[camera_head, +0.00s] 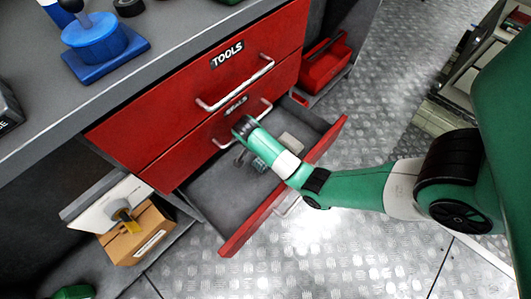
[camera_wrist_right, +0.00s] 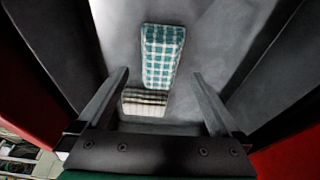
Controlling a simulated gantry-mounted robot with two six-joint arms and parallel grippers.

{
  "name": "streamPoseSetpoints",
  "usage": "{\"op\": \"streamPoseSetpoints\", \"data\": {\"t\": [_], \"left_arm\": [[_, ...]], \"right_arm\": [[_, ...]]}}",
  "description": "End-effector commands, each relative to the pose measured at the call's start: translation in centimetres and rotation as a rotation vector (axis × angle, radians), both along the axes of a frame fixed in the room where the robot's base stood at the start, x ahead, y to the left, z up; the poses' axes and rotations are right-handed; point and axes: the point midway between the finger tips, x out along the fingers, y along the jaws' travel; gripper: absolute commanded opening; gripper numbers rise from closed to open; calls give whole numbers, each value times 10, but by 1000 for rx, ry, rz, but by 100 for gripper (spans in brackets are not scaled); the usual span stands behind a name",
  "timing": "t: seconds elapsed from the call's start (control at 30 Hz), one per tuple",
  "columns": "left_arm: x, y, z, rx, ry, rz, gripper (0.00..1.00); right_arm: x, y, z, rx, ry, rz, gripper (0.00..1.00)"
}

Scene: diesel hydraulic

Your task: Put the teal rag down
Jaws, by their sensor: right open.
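The teal rag (camera_wrist_right: 163,57) is a folded teal-and-white checked cloth. It lies on the grey floor of the open lower drawer (camera_head: 205,199). In the right wrist view it shows ahead of and between the fingers of my right gripper (camera_wrist_right: 161,74), which are spread apart. In the head view my right gripper reaches down into the drawer, and a small part of the rag (camera_head: 259,164) shows beside it. I cannot tell how far the fingertips are from the rag. My left gripper is not in view.
A beige checked cloth (camera_wrist_right: 145,102) lies at the near end of the rag. The red drawer front (camera_head: 240,232) and side walls enclose the space. A closed red drawer (camera_head: 190,112) is above. A cardboard box (camera_head: 140,235) is at lower left.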

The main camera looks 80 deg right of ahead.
Motion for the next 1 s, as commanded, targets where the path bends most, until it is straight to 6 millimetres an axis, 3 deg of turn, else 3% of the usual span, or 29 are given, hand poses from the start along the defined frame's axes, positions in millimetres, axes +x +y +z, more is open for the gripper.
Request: {"op": "streamPoseSetpoints", "data": {"t": [0.07, 0.17, 0.3, 0.4, 0.6, 1.0], "left_arm": [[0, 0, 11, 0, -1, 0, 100], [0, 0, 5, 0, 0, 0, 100], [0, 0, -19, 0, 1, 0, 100], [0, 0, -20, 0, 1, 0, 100], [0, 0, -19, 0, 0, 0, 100], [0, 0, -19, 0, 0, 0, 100]], "right_arm": [[12, 23, 3, 2, 3, 9, 100], [26, 49, -2, 0, 0, 9, 100], [44, 79, -8, 0, -3, 6, 100], [51, 94, -3, -2, 0, 4, 100], [57, 105, -2, -5, 1, 0, 100], [56, 105, -2, -5, 1, 0, 100]]}}
